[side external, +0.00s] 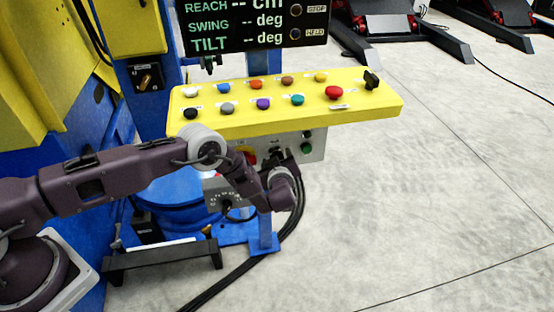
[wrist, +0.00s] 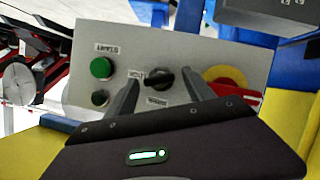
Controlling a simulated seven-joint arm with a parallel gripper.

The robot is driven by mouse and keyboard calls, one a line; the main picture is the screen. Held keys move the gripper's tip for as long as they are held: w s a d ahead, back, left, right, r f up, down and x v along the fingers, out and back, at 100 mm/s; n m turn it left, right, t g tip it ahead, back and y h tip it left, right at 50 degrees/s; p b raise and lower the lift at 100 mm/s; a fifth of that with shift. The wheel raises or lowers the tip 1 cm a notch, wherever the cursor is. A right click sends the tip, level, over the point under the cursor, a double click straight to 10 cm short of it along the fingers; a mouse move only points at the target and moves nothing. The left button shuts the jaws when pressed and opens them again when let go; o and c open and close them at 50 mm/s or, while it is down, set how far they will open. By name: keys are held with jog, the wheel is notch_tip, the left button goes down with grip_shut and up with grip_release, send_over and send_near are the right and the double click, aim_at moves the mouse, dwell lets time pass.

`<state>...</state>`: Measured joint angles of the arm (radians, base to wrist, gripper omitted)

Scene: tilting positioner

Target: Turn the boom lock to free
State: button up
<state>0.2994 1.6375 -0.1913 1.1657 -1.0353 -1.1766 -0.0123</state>
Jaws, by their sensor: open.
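A black rotary knob (wrist: 160,79) sits on a grey panel (wrist: 190,57) in the wrist view, with small labels beside it too blurred to read surely. I cannot confirm from its label that it is the boom lock. My gripper (wrist: 165,82) is open, with one finger on each side of the knob. I cannot tell whether the fingers touch it. In the side view my gripper (side external: 282,160) reaches up to the panel (side external: 318,148) under the yellow desk, and my wrist partly hides the knob.
The yellow desk (side external: 290,116) with several coloured buttons overhangs the panel. Black cables (side external: 296,215) hang nearby.

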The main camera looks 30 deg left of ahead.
grip_shut()
jog(key=shift+n, duration=0.3)
jog(key=shift+s+a+f+n+t+h, duration=0.1)
jog(key=shift+f+n+t+h, duration=0.1)
jog(key=shift+n+t, duration=1.1)
jog(key=shift+s+f+n+t+h, duration=0.15)
jog(key=shift+n+t, duration=0.35)
jog(key=shift+n, duration=1.45)
jog(key=shift+w+a+f+n+t+h, duration=0.1)
jog(key=shift+n+t+h, duration=0.15)
jog(key=shift+n+t, duration=1.05)
jog(key=shift+n+g, duration=0.4)
jog(key=shift+n, duration=0.05)
grip_release()
